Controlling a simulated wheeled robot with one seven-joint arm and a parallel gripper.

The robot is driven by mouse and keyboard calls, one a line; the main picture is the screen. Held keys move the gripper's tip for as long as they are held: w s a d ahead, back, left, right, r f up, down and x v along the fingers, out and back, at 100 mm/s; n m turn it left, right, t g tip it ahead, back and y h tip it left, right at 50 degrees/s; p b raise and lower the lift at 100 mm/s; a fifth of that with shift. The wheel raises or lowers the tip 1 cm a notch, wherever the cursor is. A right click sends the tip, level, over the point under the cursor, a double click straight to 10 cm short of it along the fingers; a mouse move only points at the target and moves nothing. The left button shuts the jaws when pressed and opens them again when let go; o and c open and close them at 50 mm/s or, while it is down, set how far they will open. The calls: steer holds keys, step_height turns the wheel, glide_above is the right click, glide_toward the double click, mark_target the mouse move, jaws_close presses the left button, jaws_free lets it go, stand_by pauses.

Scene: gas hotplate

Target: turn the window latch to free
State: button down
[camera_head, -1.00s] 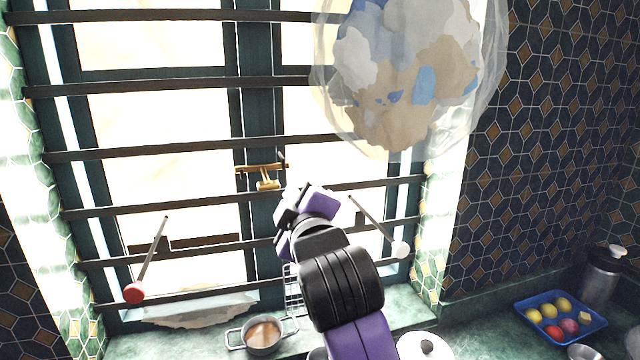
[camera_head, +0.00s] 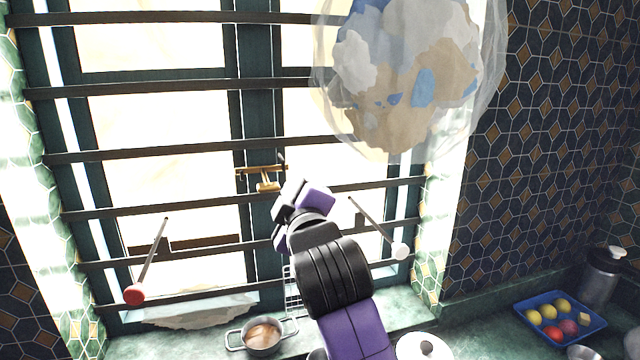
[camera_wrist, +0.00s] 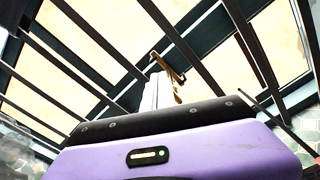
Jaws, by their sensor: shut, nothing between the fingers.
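The brass window latch (camera_head: 266,172) sits on the dark green middle post of the window, behind the bars. It has a horizontal bar and a short handle hanging below it. The latch also shows in the wrist view (camera_wrist: 168,66), just beyond my fingertips. My gripper (camera_wrist: 156,88) is shut and empty, its pale fingers pointing up toward the latch. In the head view, my purple and black wrist is just below and right of the latch, and the fingers are mostly hidden. I cannot tell whether the fingertips touch the latch.
Dark horizontal bars (camera_head: 150,151) cross the window in front of the latch. A clear bag (camera_head: 410,80) hangs at upper right. On the counter are a pot (camera_head: 262,337), a white lid (camera_head: 424,346), a blue tray (camera_head: 590,330) with colored round items and a flask (camera_head: 602,275).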

steer(key=shift+s+a+f+p, duration=0.15)
steer(key=shift+a+f+p, duration=0.05)
steer(key=shift+a+f, duration=0.35)
steer(key=shift+s+a+f+p, duration=0.15)
steer(key=shift+a+f, duration=0.3)
steer(key=shift+f, duration=0.2)
stand_by(0.5)
steer(key=shift+d, duration=0.1)
steer(key=p+v, duration=0.2)
steer(key=v, duration=0.4)
steer(key=shift+d+f, duration=0.25)
steer(key=shift+f, duration=0.1)
stand_by(0.4)
steer(key=shift+w+f, duration=0.1)
